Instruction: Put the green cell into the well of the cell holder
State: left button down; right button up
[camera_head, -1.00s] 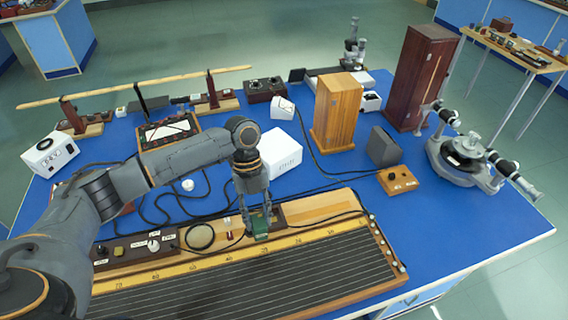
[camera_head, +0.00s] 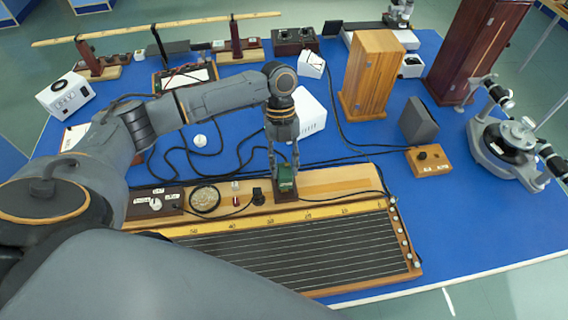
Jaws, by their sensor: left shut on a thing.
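The green cell (camera_head: 286,178) is between the fingertips of my left gripper (camera_head: 285,170), which is shut on it and points down. The cell is upright, over the dark brown cell holder (camera_head: 285,195) at the back edge of the long wooden board. The fingers and the cell cover most of the holder's top, so its well is hidden. I cannot tell whether the cell's lower end is inside the well or just above it. My right gripper is not in view.
The wooden board (camera_head: 340,181) carries a black plug (camera_head: 258,196), a round mesh disc (camera_head: 205,199) and a dark switch box (camera_head: 155,203). Behind stand a white box (camera_head: 311,115) and a wooden cabinet (camera_head: 372,75). Black cables cross the blue bench.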

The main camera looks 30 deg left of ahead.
pick_arm(q)
jog(key=shift+f, duration=0.4)
jog(key=shift+f+b, duration=0.2)
jog(key=shift+b, duration=0.25)
jog(key=shift+f+b, duration=0.6)
jog(key=shift+f, duration=0.6)
jog(key=c, duration=1)
grip_release()
jog(key=shift+c, duration=0.2)
jog(key=shift+o, duration=1)
jog(key=v, duration=1.2)
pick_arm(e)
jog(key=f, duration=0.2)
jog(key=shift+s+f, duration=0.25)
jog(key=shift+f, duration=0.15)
